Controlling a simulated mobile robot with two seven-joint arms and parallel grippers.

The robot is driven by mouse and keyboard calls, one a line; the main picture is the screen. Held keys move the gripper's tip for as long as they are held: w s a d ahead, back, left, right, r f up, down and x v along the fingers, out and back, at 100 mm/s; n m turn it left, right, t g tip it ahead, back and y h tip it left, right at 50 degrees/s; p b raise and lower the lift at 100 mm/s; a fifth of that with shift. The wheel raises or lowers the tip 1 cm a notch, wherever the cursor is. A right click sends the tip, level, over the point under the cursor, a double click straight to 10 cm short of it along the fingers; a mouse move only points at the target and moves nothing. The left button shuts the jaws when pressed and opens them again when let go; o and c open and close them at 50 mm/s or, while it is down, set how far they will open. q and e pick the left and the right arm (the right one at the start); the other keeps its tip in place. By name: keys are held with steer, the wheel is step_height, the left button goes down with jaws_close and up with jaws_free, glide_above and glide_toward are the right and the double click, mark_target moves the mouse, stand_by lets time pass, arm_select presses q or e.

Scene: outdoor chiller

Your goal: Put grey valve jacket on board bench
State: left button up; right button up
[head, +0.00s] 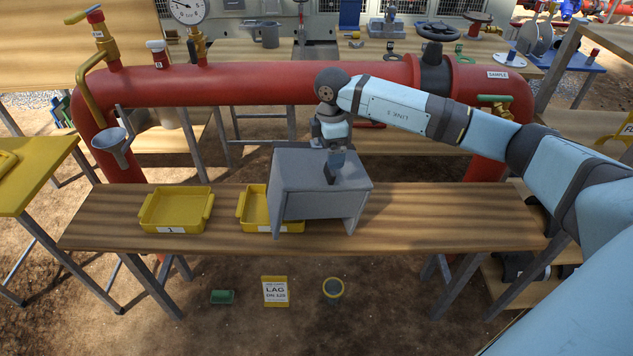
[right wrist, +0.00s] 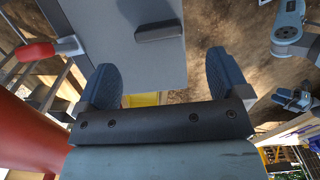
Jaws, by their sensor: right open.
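The grey valve jacket (head: 300,180) is a box-like cover with an open underside, upright over the board bench (head: 410,220). Its left part overlaps a yellow tray in the head view; I cannot tell whether they touch. My right gripper (head: 337,172) is over the jacket's top, pointing down. In the right wrist view, the two fingers of the gripper (right wrist: 163,85) are spread with nothing between them. The jacket (right wrist: 112,45) lies beyond them, with a dark bar handle (right wrist: 158,31) ahead of the fingertips. My left gripper is not in view.
A yellow tray (head: 147,216) stands left on the bench; a second yellow tray (head: 247,207) is partly hidden by the jacket. A red pipe (head: 240,87) runs behind the bench. The bench's right part is clear. A yellow table (head: 38,178) stands at the left.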

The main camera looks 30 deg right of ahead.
mark_target(315, 186)
steer(key=shift+w+f+p, duration=0.1)
steer(key=shift+f+p, duration=0.2)
steer(key=shift+f, duration=3.25)
steer(key=shift+r, duration=0.1)
steer(key=c, duration=1.7)
